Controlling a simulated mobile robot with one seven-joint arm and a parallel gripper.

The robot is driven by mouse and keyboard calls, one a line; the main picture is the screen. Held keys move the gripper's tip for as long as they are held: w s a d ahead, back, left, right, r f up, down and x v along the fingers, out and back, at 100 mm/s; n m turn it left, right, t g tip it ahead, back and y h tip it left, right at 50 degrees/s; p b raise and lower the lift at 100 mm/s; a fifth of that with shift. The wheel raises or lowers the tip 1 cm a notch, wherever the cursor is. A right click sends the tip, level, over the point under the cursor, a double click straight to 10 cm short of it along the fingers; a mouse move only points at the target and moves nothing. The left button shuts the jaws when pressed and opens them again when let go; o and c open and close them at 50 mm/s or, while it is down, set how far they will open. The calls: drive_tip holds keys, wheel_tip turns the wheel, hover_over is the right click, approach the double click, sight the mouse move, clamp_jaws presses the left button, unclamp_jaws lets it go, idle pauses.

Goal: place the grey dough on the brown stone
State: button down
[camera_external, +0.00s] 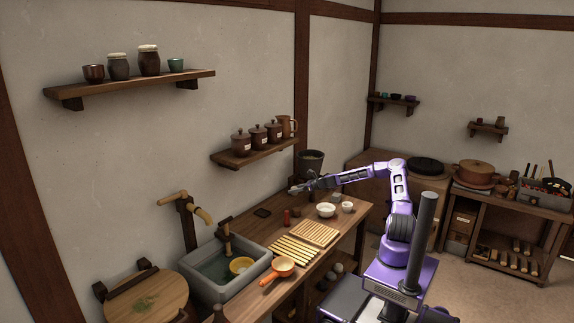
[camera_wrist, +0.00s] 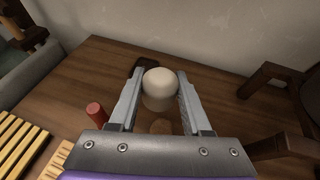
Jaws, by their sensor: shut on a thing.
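My gripper (camera_external: 298,189) is held over the wooden counter near the wall. In the wrist view my gripper (camera_wrist: 160,76) is shut on a pale grey, rounded lump, the grey dough (camera_wrist: 160,88), which sits between the two fingers. The dough is too small to make out in the external view. A brown round patch (camera_wrist: 161,127) shows below the dough between the fingers; I cannot tell whether it is a stone. A large reddish-brown round piece (camera_external: 477,174) on the far right bench may be the brown stone, but I cannot be sure.
A dark flat slab (camera_external: 262,212) lies near the wall. A dark pot (camera_external: 311,163) stands behind my gripper.

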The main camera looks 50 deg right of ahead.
drive_tip(key=b, duration=0.1)
hover_over(297, 208)
drive_tip(key=f, duration=0.5)
drive_tip(key=shift+w+a+f, duration=0.1)
drive_tip(key=shift+w+a, duration=0.05)
drive_tip(key=shift+a, duration=0.05)
drive_tip(key=shift+f+b, duration=0.55)
drive_tip(key=shift+f, duration=1.55)
drive_tip(key=shift+f, duration=0.2)
drive_tip(key=shift+c, duration=1.8)
unclamp_jaws()
drive_tip(key=shift+r, duration=0.15)
drive_tip(key=shift+d+r, duration=0.1)
drive_tip(key=shift+r, duration=0.05)
drive_tip(key=p+v, duration=0.1)
drive_tip(key=v, duration=1.1)
